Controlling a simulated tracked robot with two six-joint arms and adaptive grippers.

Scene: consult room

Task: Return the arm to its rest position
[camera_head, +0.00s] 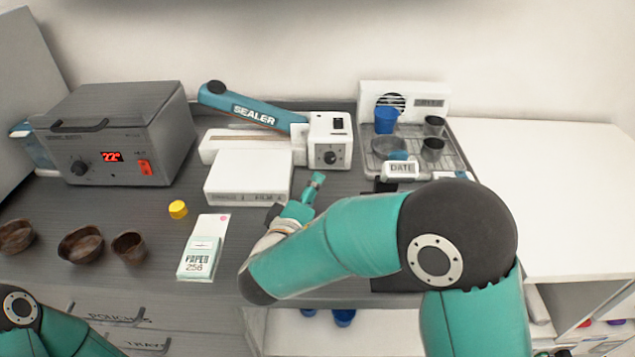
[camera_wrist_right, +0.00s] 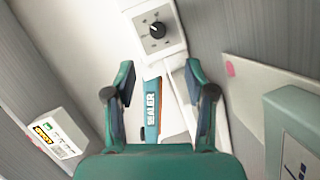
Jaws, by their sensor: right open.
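My right arm reaches in from the right side of the head view. Its gripper (camera_head: 299,195) is over the dark counter, in front of the white sealer base and beside the paper packet. In the right wrist view my right gripper (camera_wrist_right: 160,82) has its two fingers wide apart. Nothing is between the fingers; the sealer (camera_wrist_right: 152,110) and its white control box (camera_wrist_right: 155,30) lie beyond them. Only a part of my left arm shows at the lower left of the head view. My left gripper is out of view.
A grey heater box (camera_head: 120,135), the teal sealer lever (camera_head: 250,107), a yellow cap (camera_head: 178,209), brown bowls (camera_head: 81,245), a paper packet (camera_head: 203,248) and a wire rack (camera_head: 455,160) with cups occupy the counter. The white surface (camera_head: 545,190) at right is bare.

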